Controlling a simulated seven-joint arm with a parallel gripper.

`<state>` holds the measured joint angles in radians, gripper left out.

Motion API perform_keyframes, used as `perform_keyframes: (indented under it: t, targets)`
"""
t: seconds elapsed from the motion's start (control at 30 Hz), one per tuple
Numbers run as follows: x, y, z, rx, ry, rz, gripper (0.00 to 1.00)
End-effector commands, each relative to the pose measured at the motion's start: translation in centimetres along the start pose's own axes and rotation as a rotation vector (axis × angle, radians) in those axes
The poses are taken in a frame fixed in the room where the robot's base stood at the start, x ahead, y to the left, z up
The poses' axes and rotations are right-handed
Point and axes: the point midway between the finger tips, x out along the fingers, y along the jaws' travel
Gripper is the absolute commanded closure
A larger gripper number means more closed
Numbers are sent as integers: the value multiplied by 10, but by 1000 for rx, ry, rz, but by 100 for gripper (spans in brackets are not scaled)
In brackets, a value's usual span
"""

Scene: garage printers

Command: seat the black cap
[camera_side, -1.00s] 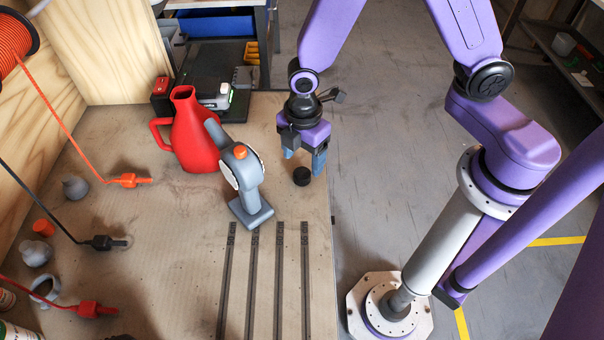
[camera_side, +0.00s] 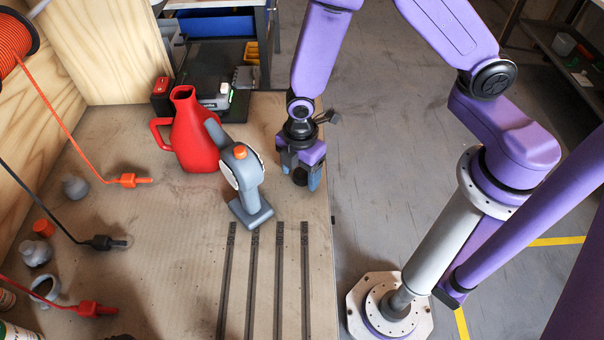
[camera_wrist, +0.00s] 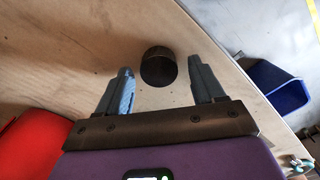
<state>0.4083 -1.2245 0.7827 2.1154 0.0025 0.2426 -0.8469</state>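The black cap (camera_wrist: 158,67) stands on the wooden table, between and slightly beyond my fingertips in the wrist view. In the side view the cap (camera_side: 300,176) is partly hidden by my gripper (camera_side: 301,180), which is down around it near the table's right edge. In the wrist view my gripper (camera_wrist: 160,88) is open, with a finger on each side of the cap and a gap to each. A grey device with an orange button (camera_side: 243,185) stands upright on the table to the left of my gripper.
A red jug (camera_side: 193,138) stands behind the grey device. Dark slotted rails (camera_side: 279,280) lie at the front. Orange, black and red corded plugs (camera_side: 103,242) and small grey pots lie on the left. The table's right edge (camera_side: 333,240) is close to my gripper.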

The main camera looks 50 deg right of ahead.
Motion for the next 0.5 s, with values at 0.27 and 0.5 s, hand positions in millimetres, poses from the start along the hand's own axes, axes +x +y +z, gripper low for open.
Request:
perform_keyframes:
  t: [0.27, 0.5]
  targets:
    - [0, 0, 0, 0, -1, -1, 88]
    - [-1, 0, 0, -1, 0, 0, 88]
